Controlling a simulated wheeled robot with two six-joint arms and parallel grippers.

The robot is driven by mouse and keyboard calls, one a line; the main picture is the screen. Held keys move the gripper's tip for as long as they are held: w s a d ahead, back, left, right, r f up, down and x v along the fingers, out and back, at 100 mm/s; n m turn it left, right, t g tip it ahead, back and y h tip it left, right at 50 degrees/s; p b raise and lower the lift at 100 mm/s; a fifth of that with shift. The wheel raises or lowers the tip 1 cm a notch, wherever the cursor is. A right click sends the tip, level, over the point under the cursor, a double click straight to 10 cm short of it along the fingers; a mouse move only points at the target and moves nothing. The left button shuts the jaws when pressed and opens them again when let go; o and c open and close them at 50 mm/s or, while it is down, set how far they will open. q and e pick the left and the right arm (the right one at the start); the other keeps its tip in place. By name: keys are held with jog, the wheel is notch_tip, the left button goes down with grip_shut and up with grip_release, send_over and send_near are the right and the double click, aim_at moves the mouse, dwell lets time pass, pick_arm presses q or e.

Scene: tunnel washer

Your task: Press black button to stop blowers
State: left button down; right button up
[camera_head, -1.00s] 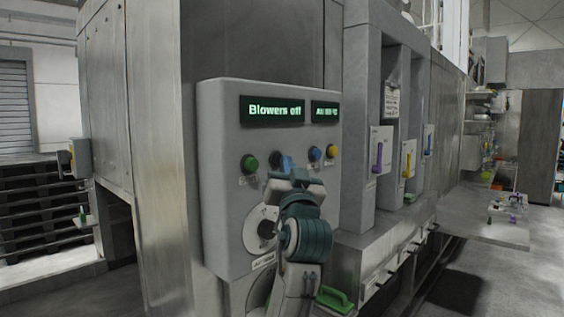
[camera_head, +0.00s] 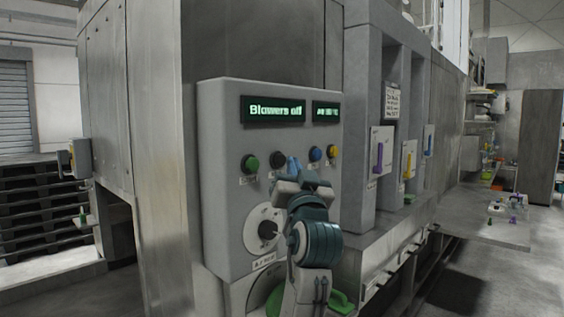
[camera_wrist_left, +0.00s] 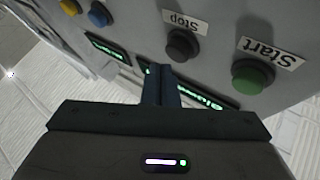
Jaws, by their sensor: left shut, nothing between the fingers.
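The grey control panel (camera_head: 222,203) carries a row of buttons, and its display (camera_head: 273,109) reads "Blowers off". The black button (camera_head: 277,159) sits right of the green button (camera_head: 250,162). In the left wrist view the black button (camera_wrist_left: 182,45) is under a "Stop" label, beside the green "Start" button (camera_wrist_left: 252,75). My left gripper (camera_head: 294,166) is in front of the panel, right of the black button. In the wrist view its fingers (camera_wrist_left: 161,84) are together and empty, with a visible gap to the black button. My right gripper is not in view.
Blue (camera_head: 315,153) and yellow (camera_head: 333,151) buttons sit to the right on the panel. A round dial (camera_head: 264,230) is below the buttons. Bays with coloured handles (camera_head: 379,156) stand further right. A green-handled object (camera_head: 340,301) is low beside my arm.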

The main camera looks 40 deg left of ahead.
pick_arm(q)
jog(key=shift+s+d+b, duration=0.2)
jog(key=shift+d+b, duration=0.1)
jog(key=shift+d, duration=2.2)
